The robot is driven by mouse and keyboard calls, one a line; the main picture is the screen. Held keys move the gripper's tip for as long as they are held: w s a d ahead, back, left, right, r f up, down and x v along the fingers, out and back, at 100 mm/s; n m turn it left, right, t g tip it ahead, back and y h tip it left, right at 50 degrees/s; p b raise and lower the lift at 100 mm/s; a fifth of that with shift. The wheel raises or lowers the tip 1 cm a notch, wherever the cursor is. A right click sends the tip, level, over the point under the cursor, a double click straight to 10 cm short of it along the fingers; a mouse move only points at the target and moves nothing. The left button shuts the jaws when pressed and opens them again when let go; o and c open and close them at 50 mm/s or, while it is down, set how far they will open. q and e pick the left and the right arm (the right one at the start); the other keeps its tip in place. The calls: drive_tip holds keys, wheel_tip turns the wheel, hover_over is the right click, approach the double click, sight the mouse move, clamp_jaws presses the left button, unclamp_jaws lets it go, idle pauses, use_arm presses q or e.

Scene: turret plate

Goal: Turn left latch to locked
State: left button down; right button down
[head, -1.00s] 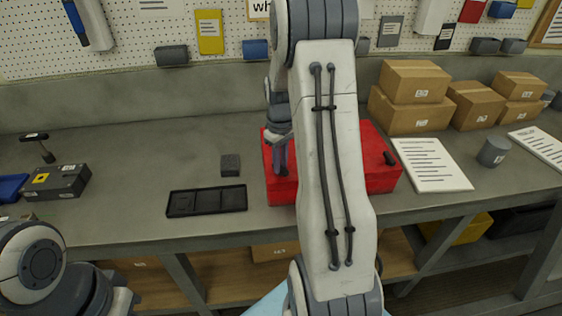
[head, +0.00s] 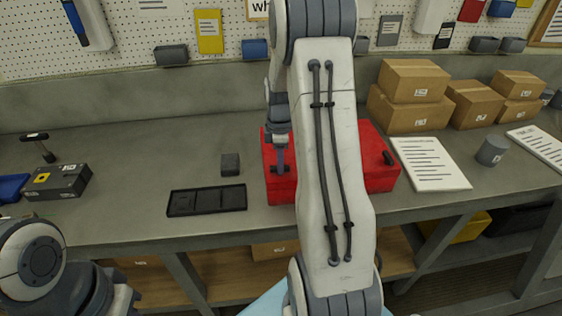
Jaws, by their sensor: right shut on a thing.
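The red box (head: 378,170) sits on the workbench, its middle covered by my right arm. A dark latch (head: 388,157) shows on its right side. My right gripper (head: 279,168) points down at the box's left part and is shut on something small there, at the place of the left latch. The gripper and arm hide most of that latch, so its turn angle cannot be read. My left arm shows at the lower left, but its gripper is not clearly visible.
A black tray (head: 207,200) and a small dark block (head: 230,164) lie left of the red box. A paper sheet (head: 431,163) and a grey cup (head: 492,151) are to its right. Cardboard boxes (head: 412,97) stand behind.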

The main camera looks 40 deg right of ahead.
drive_tip(key=shift+w+r+n, duration=0.1)
drive_tip(key=shift+w+n, duration=0.05)
drive_tip(key=shift+n, duration=0.45)
drive_tip(key=shift+a, duration=0.1)
drive_tip(key=c, duration=0.8)
unclamp_jaws()
drive_tip(key=shift+a, duration=0.1)
drive_tip(key=shift+r, duration=0.2)
wheel_tip(320, 180, up, 10)
drive_tip(key=shift+r+b, duration=0.1)
drive_tip(key=shift+b, duration=0.9)
